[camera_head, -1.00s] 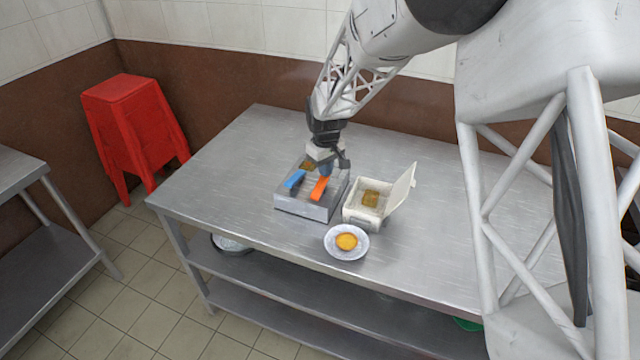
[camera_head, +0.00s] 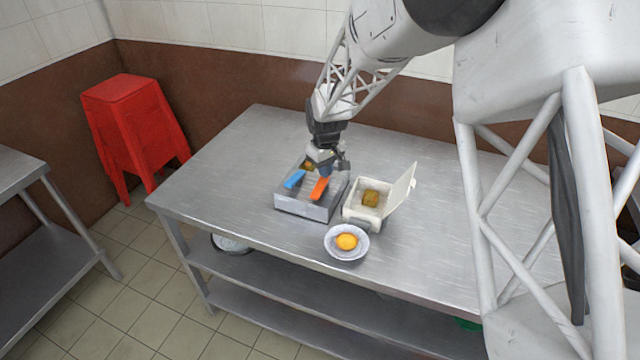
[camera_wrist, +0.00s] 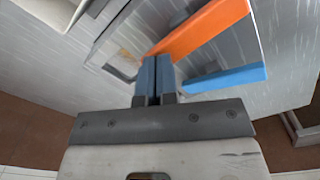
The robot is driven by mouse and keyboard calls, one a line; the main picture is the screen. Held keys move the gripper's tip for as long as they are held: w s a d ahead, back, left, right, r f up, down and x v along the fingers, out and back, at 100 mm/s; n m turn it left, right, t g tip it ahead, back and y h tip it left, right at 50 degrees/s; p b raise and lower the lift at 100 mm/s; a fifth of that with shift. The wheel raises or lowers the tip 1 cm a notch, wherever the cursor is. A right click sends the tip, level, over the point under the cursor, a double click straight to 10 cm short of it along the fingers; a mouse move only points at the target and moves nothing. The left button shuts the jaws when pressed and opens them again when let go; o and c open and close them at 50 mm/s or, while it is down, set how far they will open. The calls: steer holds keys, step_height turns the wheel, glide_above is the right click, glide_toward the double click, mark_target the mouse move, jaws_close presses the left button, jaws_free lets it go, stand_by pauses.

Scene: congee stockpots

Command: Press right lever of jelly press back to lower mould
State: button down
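The jelly press (camera_head: 318,212) is a low grey metal box on the steel table, with a blue lever (camera_head: 294,179) on the left and an orange lever (camera_head: 319,188) on the right. A small brownish piece (camera_head: 307,165) shows at its back, partly hidden by my wrist. My gripper (camera_head: 325,172) points down over the back of the press, at the rear end of the orange lever. In the wrist view my fingers (camera_wrist: 155,77) are together with nothing seen between them. Their tips are close to the end of the orange lever (camera_wrist: 205,27); I cannot tell whether they touch. The blue lever (camera_wrist: 228,78) lies beside them.
A white box (camera_head: 360,217) with its lid open and a brown piece inside stands just right of the press. A small bowl (camera_head: 346,252) with something yellow sits in front. The table (camera_head: 230,190) is clear to the left. A red stool (camera_head: 130,125) stands beyond it.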

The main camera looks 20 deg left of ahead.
steer(key=shift+f, duration=0.45)
steer(key=shift+r, duration=0.2)
stand_by(0.3)
steer(key=shift+r, duration=3.85)
steer(key=s+d+r+m, duration=0.2)
steer(key=s+d+r, duration=0.25)
steer(key=d, duration=0.55)
steer(key=s+d+r+m+t, duration=0.1)
steer(key=s+d+r+m, duration=0.15)
steer(key=d+r, duration=0.45)
steer(key=s+d+r+m, duration=0.25)
steer(key=s+d, duration=0.25)
steer(key=d, duration=0.7)
steer(key=s+d+m, duration=0.2)
steer(key=s+d, duration=0.6)
steer(key=s, duration=0.4)
steer(key=s+d+m+t, duration=0.1)
steer(key=s+d+m, duration=0.2)
steer(key=s+d, duration=0.6)
steer(key=s, duration=0.3)
steer(key=shift+d+r+t, duration=0.2)
steer(key=shift+t, duration=0.1)
